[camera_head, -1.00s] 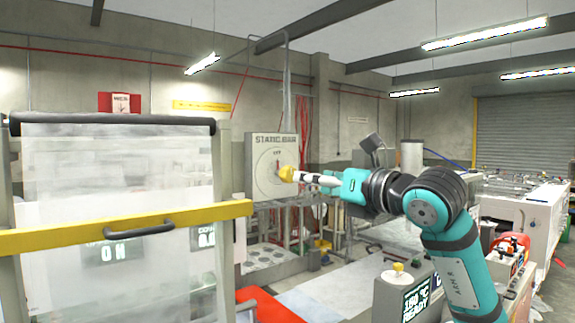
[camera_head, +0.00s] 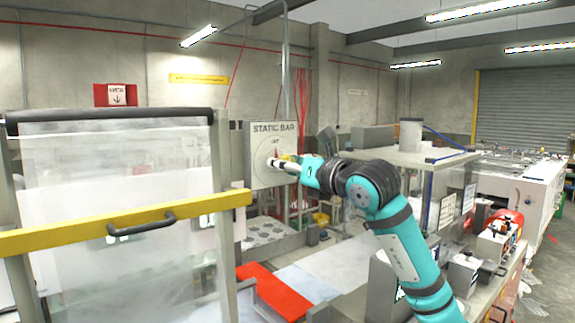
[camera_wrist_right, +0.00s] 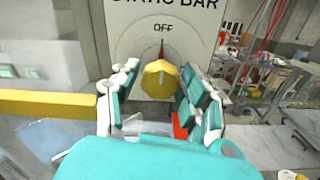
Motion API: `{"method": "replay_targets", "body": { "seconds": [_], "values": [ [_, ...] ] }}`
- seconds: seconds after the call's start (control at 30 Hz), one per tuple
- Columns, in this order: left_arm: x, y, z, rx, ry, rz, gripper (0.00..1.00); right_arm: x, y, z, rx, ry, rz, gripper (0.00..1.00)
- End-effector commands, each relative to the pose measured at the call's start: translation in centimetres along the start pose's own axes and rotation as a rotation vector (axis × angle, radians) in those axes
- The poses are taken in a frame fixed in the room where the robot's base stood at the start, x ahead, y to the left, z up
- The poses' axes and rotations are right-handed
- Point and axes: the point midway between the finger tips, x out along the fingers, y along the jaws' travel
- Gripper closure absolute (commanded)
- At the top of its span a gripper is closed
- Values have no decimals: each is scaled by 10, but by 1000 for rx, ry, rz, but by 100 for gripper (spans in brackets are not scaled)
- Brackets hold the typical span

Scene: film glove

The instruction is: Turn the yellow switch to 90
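The yellow switch (camera_wrist_right: 160,80) is a faceted knob on the pale STATIC BAR panel (camera_wrist_right: 207,42). A red pointer above it points up at the word OFF. In the head view the panel (camera_head: 259,143) hangs on the far side, and only a little yellow of the switch (camera_head: 287,157) shows by my fingers. My right gripper (camera_wrist_right: 159,88) has its white and green fingers spread on both sides of the switch. A gap shows on each side in the wrist view; I cannot tell if anything touches. My left gripper is not in view.
A clear screen with a yellow bar (camera_head: 80,232) and black handle stands at left. A red surface (camera_head: 272,290) lies below the panel. Benches and machine boxes (camera_head: 492,243) stand at right. A grey shutter (camera_head: 525,103) closes the back right.

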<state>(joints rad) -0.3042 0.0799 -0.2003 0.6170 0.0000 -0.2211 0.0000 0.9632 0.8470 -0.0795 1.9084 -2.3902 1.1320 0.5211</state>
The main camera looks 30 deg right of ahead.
Motion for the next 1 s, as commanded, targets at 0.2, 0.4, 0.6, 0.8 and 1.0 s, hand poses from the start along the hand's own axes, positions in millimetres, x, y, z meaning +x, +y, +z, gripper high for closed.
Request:
{"method": "replay_targets", "body": {
  "seconds": [0.2, 0.4, 0.6, 0.8, 1.0],
  "values": [
    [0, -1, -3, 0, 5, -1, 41, 0, 0, 0, 0, 0, 0, 86],
    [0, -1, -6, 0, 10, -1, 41, 0, 0, 0, 2, 0, 0, 98],
    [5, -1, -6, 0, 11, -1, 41, 0, 0, 0, 40, -1, 1, 98],
    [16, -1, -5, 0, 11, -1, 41, -1, 0, -1, 149, -3, 1, 98],
    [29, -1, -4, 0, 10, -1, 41, -1, 0, -2, 320, -4, 3, 98]
  ]
}}
